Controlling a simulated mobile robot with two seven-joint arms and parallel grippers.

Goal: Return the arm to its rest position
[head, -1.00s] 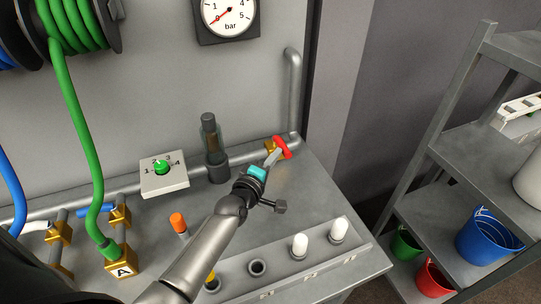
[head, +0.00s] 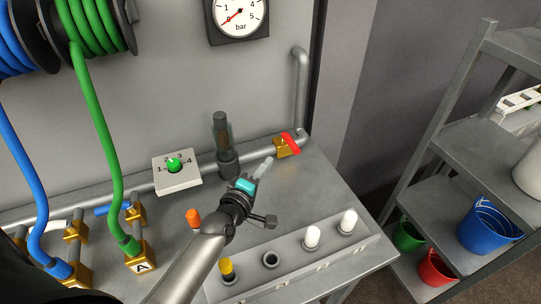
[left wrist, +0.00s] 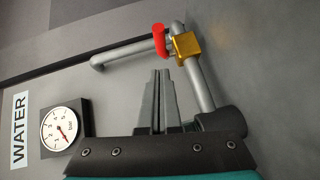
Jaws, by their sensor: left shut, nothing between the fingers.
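My left gripper (head: 265,167) is shut and empty above the grey bench, pointing toward the back right. In the left wrist view its two fingers (left wrist: 161,88) lie together. The red-handled valve (head: 291,143) sits on the pipe at the bench's back right, apart from the fingertips. The red handle also shows in the left wrist view (left wrist: 160,41), beyond the fingers. My right gripper is in neither view.
A rack (head: 293,259) with yellow and white pegs lies in front. Shelves (head: 470,150) stand at right.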

